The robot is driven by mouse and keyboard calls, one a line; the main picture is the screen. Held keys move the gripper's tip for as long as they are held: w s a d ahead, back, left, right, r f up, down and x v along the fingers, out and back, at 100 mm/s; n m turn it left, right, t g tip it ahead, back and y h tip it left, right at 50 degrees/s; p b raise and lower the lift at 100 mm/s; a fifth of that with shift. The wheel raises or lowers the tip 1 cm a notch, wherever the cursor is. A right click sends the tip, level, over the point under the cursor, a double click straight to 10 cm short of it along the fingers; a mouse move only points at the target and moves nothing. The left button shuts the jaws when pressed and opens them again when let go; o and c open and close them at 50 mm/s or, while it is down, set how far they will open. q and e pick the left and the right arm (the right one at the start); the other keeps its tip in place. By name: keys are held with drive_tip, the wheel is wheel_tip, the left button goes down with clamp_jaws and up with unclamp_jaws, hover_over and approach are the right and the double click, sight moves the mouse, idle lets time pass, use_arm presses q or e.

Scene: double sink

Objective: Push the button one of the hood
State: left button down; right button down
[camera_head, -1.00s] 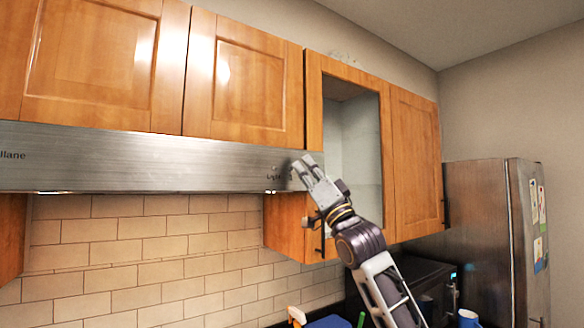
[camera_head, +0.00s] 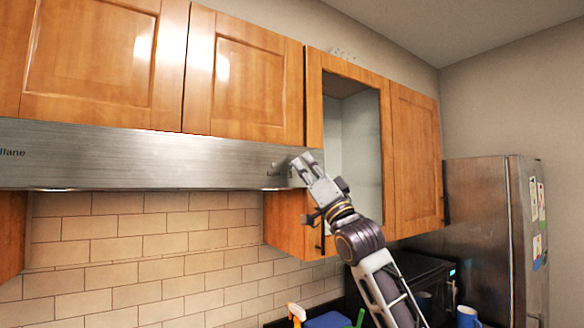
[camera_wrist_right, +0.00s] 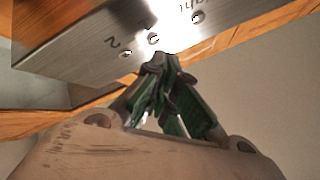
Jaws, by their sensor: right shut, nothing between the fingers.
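The hood (camera_head: 140,158) is a long brushed-metal panel under the wooden cabinets. My right gripper (camera_head: 304,164) is shut and empty at the hood's right end, pointing up and left. In the right wrist view, the hood face (camera_wrist_right: 85,55) carries a row of small round buttons: one by the "ight" lettering (camera_wrist_right: 197,17), a middle one (camera_wrist_right: 153,38), and one by the "2" (camera_wrist_right: 125,54). The shut fingertips (camera_wrist_right: 158,62) are just below the middle button. My left gripper is not in view.
A steel fridge (camera_head: 480,235) stands at the right.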

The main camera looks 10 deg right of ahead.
drive_tip(key=shift+w+a+p, duration=0.25)
drive_tip(key=shift+w+p, duration=0.15)
drive_tip(key=shift+w, duration=0.2)
idle(1.2)
drive_tip(key=shift+s+d, duration=0.1)
drive_tip(key=shift+s, duration=0.1)
drive_tip(key=shift+s+d, duration=0.1)
drive_tip(key=shift+s, duration=0.35)
drive_tip(key=shift+s, duration=0.1)
idle(0.4)
drive_tip(key=shift+s+d+b, duration=0.3)
drive_tip(key=shift+s+d, duration=0.05)
drive_tip(key=shift+s, duration=0.55)
drive_tip(key=shift+s+d+b, duration=0.35)
drive_tip(key=shift+s, duration=0.55)
drive_tip(key=shift+s+d+b, duration=0.3)
drive_tip(key=shift+s+d, duration=0.05)
drive_tip(key=shift+s, duration=0.55)
drive_tip(key=shift+f, duration=0.1)
